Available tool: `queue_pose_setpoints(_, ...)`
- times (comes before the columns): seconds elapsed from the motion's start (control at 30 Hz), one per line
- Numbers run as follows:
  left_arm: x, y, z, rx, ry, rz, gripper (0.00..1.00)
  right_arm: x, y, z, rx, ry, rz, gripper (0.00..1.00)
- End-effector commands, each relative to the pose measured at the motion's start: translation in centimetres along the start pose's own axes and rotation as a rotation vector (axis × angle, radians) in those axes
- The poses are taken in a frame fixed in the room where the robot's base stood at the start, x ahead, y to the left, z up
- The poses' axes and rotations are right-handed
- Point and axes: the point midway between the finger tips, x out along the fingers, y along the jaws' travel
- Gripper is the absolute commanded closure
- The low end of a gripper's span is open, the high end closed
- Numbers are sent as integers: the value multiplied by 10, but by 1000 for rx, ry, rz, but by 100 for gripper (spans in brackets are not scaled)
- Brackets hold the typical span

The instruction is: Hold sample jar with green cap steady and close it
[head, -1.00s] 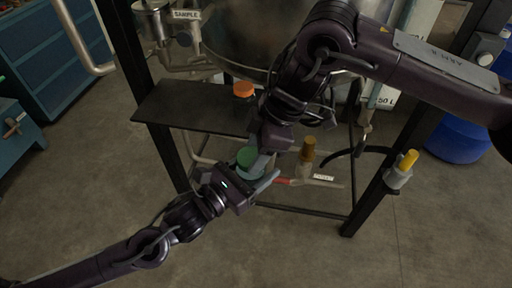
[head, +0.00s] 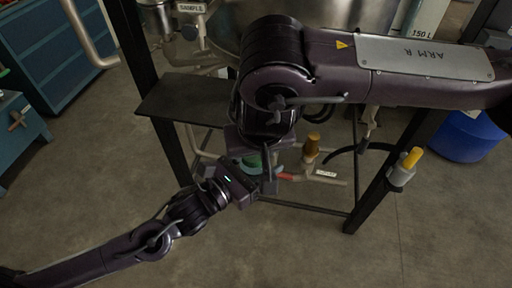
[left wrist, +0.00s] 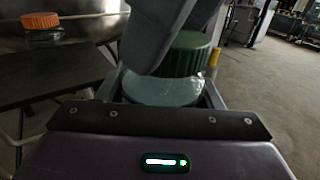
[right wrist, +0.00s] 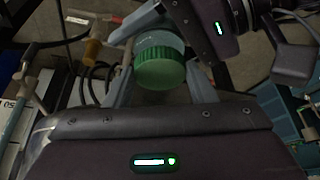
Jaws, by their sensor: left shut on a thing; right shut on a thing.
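The sample jar is clear pale glass (left wrist: 160,90) with a ribbed green cap (left wrist: 190,52). In the left wrist view the jar stands between my left gripper's fingers, and the cap is at its top. My left gripper (head: 266,182) is shut on the jar body. My right gripper (right wrist: 160,88) comes from above and is shut on the green cap, which shows between its fingers in the right wrist view. In the head view my right wrist hides most of the jar and cap. How tightly the cap sits cannot be told.
A dark shelf (head: 185,102) is behind and left of the jar. An orange-capped jar (left wrist: 42,24) stands on it. A brown-topped fitting (head: 311,146) and pipes are close on the right. A yellow-topped holder (head: 404,168) is on the frame post. The floor in front is clear.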

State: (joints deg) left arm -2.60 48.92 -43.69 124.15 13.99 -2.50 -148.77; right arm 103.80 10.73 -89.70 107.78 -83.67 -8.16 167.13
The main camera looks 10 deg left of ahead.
Motion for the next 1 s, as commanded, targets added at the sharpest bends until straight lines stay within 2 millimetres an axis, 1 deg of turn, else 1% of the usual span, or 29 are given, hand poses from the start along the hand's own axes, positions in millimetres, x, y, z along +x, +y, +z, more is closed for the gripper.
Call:
queue_pose_setpoints(0.2, 0, 0, 0, -1, 0, 0, 100, -1, -1, 0, -1, 1, -5, 71)
queue_pose_setpoints(0.23, 0, 0, 0, -2, 0, 0, 100, -1, -1, 0, -1, 1, -5, 47)
queue_pose_setpoints(0.37, 0, 0, 0, -2, -1, 0, 100, 0, -1, 0, -1, 0, -4, 30)
queue_pose_setpoints(0.4, 0, 0, 0, -2, -1, 0, 100, 0, -1, 0, -1, 0, -4, 28)
queue_pose_setpoints(0.67, 0, 0, 1, -1, -2, 0, 100, -2, 0, -1, -1, 1, -2, 28)
queue_pose_setpoints(1.0, 0, 0, 1, -1, -2, 0, 100, -38, 0, -17, -1, 3, -2, 28)
